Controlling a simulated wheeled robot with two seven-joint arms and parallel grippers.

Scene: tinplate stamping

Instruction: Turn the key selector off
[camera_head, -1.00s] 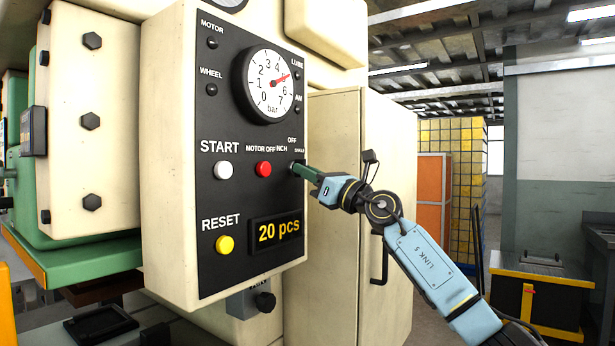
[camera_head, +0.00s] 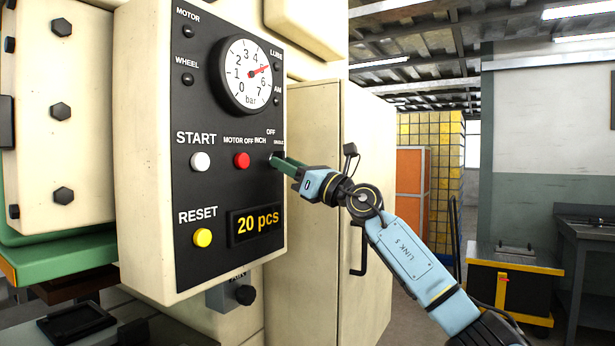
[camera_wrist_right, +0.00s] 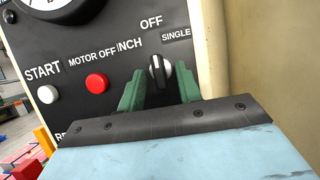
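The key selector (camera_wrist_right: 159,71) shows in the right wrist view as a dark knob with a light stripe, below the OFF label and between INCH and SINGLE. It points roughly upward, towards OFF. My right gripper (camera_wrist_right: 160,88) has its two green fingers on either side of the knob, with visible gaps. In the head view my right gripper (camera_head: 277,161) is at the right edge of the black control panel (camera_head: 215,115) and hides most of the selector. My left gripper is not in view.
The panel carries a white START button (camera_head: 200,161), a red MOTOR OFF button (camera_head: 241,160), a yellow RESET button (camera_head: 203,238), a pressure gauge (camera_head: 246,84) and a "20 pcs" display (camera_head: 256,224). A cream cabinet (camera_head: 325,250) stands right of the panel, behind my arm.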

